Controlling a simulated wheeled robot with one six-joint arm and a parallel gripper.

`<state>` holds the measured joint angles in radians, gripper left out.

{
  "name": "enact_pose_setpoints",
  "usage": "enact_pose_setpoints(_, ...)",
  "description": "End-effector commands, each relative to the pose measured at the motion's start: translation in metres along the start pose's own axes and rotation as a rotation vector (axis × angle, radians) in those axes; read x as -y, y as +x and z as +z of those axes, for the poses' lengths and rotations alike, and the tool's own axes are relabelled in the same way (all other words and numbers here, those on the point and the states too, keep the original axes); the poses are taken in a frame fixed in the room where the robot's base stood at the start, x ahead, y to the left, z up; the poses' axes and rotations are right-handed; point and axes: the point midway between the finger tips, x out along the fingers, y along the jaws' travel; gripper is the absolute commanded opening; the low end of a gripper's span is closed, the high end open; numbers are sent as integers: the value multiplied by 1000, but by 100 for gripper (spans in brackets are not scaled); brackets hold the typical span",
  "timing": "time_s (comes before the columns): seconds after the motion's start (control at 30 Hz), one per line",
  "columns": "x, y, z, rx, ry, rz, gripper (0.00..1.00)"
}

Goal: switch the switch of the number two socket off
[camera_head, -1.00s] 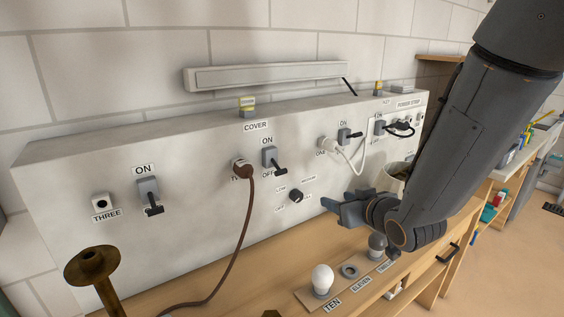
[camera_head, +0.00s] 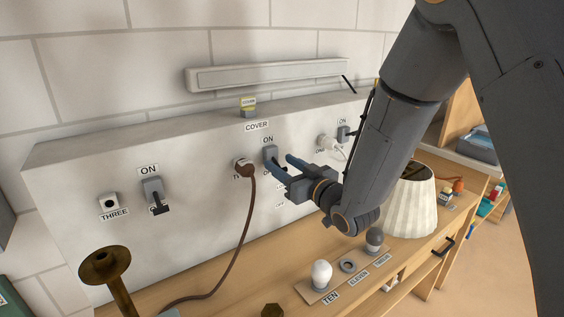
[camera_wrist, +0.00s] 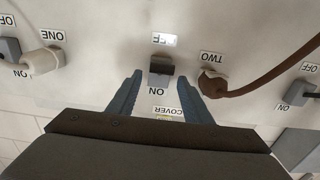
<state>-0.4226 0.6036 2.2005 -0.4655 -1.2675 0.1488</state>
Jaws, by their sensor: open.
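The grey switch beside socket two (camera_head: 270,153) is on the white panel, with ON above it and OFF below.
Socket one's white plug (camera_wrist: 42,61) is to the left in the wrist view. Socket three's switch (camera_head: 153,190) is left on the panel. A bulb (camera_head: 321,274), a lampshade (camera_head: 410,203) and a brass stand (camera_head: 105,265) are in front. The brown cord hangs near my gripper.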

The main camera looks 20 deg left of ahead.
Motion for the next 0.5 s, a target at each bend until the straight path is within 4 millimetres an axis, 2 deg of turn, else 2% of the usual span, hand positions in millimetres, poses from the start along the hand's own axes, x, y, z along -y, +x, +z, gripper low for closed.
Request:
enact_pose_setpoints(0.37,0,6,0,0,0,1,44)
enact_pose_setpoints(0.5,0,6,0,0,0,1,20)
